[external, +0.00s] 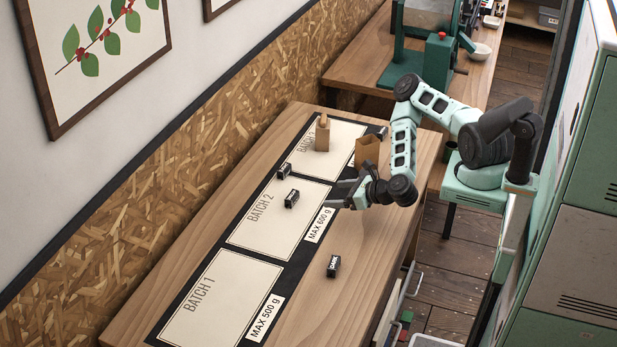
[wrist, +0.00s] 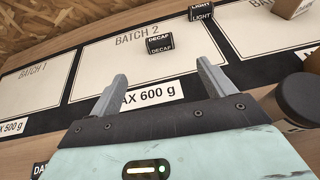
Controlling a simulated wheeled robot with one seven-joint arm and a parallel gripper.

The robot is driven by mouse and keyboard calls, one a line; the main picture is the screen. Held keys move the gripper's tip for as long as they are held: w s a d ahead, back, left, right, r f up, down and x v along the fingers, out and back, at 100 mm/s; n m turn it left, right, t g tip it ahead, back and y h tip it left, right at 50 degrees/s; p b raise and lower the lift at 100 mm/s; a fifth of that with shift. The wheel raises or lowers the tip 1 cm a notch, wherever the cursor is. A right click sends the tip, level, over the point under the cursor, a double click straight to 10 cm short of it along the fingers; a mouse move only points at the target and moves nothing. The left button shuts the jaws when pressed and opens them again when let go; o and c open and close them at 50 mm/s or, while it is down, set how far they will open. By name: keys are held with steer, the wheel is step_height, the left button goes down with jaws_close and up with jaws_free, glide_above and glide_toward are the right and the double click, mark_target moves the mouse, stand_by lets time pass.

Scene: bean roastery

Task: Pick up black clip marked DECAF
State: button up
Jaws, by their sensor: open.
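The black clip marked DECAF (wrist: 160,44) lies on the BATCH 2 card in the wrist view, its white lettering facing me. In the external view this clip (external: 291,198) sits on the upper part of that card. My gripper (external: 338,194) is over the right edge of the BATCH 2 card, to the right of the clip and apart from it. In the wrist view my gripper (wrist: 162,70) is open and empty, with the clip beyond and roughly between its fingertips.
A black LIGHT clip (wrist: 201,12) lies close behind the DECAF clip. A black DARK clip (external: 333,265) lies on bare wood nearer the front. Two brown containers, one (external: 322,135) on the BATCH 3 card and one (external: 367,150) beside it, stand farther back. The BATCH 1 card (external: 222,300) is clear.

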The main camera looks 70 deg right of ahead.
mark_target(295, 196)
steer(key=b+x, duration=0.2)
steer(key=b, duration=0.1)
steer(key=b+x, duration=0.2)
steer(key=shift+f+b, duration=0.3)
steer(key=shift+b, duration=0.1)
steer(key=x, duration=0.2)
steer(key=p+x, duration=0.1)
steer(key=x, duration=0.3)
steer(key=shift+w+r+p, duration=0.25)
steer(key=shift+w+p, duration=0.15)
steer(key=shift+p+x, duration=1.1)
steer(key=shift+x, duration=1.85)
steer(key=shift+a+f, duration=0.1)
steer(key=c, duration=1)
